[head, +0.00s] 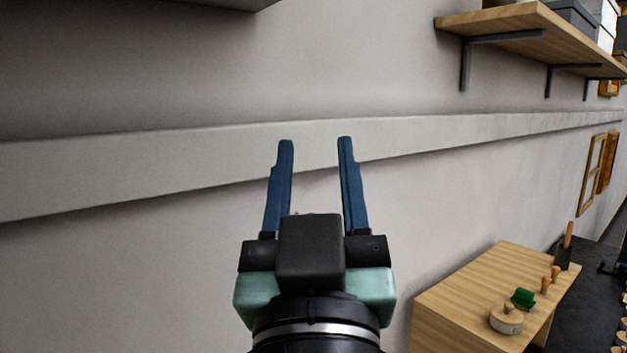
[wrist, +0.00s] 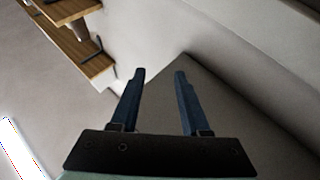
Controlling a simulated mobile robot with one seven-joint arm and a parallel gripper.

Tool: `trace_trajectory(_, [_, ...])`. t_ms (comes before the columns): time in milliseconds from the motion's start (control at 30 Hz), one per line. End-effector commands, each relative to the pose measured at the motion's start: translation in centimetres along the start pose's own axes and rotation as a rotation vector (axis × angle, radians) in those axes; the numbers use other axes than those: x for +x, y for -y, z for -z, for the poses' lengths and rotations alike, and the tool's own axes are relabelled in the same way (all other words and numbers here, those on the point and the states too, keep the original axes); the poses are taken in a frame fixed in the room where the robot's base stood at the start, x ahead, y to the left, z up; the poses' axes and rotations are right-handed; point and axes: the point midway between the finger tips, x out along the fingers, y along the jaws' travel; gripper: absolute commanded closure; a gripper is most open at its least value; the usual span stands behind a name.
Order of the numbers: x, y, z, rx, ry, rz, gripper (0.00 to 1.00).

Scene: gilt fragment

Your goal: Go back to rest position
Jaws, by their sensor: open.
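My gripper (head: 315,142) is in the middle of the head view, raised in front of a plain grey wall (head: 150,240). Its two blue fingers stand apart and point up the picture. Nothing is between them. In the wrist view my gripper (wrist: 160,72) also shows open and empty, with a grey surface behind the fingers.
A wooden shelf (head: 535,28) on dark brackets juts out at the upper right, with boxes on it. A wooden cabinet (head: 455,305) at the lower right bears a green object (head: 523,298) and a round tape-like item (head: 506,319). A pale ledge (head: 220,155) crosses the wall.

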Motion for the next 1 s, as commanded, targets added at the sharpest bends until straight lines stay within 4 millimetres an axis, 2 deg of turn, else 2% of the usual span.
trace_trajectory(33, [-0.3, -0.1, 3.2, 0.022, -0.098, -0.006, 0.54])
trace_trajectory(100, [-1.0, -0.4, 6.3, 0.045, -0.197, -0.011, 0.54])
trace_trajectory(200, [-1.6, -0.5, 8.8, 0.062, -0.277, -0.013, 0.54])
trace_trajectory(300, [-1.8, -0.6, 9.5, 0.069, -0.300, -0.014, 0.54])
trace_trajectory(633, [-1.9, -0.5, 9.1, 0.067, -0.295, -0.014, 0.54])
trace_trajectory(767, [-3.0, -0.4, 7.0, 0.067, -0.295, -0.013, 0.54])
trace_trajectory(1000, [-6.0, 0.1, 1.7, 0.070, -0.296, -0.010, 0.54])
